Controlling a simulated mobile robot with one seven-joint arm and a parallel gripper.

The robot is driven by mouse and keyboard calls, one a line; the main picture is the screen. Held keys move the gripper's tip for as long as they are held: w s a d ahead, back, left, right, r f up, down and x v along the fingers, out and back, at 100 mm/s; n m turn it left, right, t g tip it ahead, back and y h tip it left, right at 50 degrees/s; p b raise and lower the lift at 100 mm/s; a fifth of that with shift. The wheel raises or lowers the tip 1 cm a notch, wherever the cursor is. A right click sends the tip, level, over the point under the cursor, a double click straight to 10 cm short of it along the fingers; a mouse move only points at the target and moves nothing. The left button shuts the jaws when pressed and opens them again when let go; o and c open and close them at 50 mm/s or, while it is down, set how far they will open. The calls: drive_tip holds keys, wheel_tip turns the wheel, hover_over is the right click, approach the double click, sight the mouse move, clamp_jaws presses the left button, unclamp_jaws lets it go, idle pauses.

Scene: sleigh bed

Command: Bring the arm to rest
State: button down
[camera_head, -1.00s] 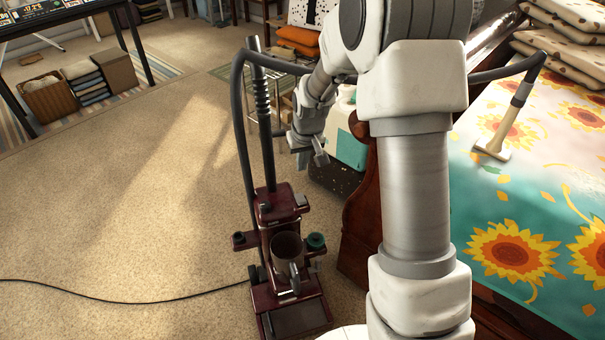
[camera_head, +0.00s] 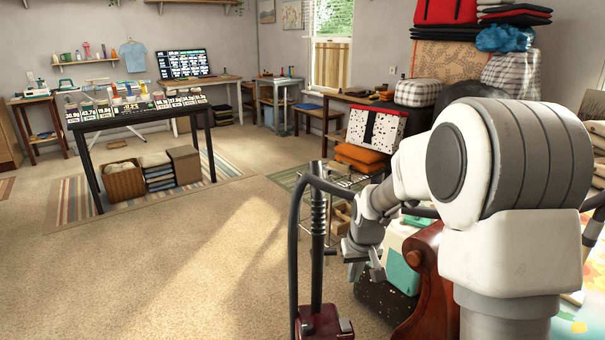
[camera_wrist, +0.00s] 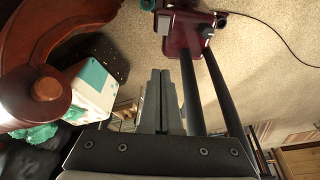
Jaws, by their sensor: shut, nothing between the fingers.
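My gripper (camera_head: 366,268) hangs at the end of my folded white and grey arm (camera_head: 510,160), in the lower middle of the head view. In the wrist view its two grey fingers (camera_wrist: 160,88) lie side by side, shut and empty. A dark red upright vacuum cleaner (camera_head: 323,322) stands just left of my gripper in the head view, with its lower part cut off by the frame. Its red body (camera_wrist: 187,32) and dark tubes (camera_wrist: 208,90) show in the wrist view, close beside the fingers. I cannot tell whether they touch.
A carved wooden bed end (camera_head: 432,285) stands right of my gripper. A white and teal box (camera_head: 402,262) is behind it. The carpet (camera_head: 200,270) at left and centre is open.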

drive_tip(key=s+r+t, duration=0.1)
drive_tip(key=s+r, duration=1.2)
drive_tip(key=s+r+t, duration=0.1)
drive_tip(key=s+r, duration=0.3)
drive_tip(key=s, duration=1.1)
wheel_tip(320, 180, up, 14)
drive_tip(key=p, duration=1.5)
drive_tip(key=shift+s+a+r+m, duration=0.2)
drive_tip(key=shift+a+r+m, duration=0.05)
drive_tip(key=shift+a+m, duration=0.15)
drive_tip(key=shift+d, duration=0.25)
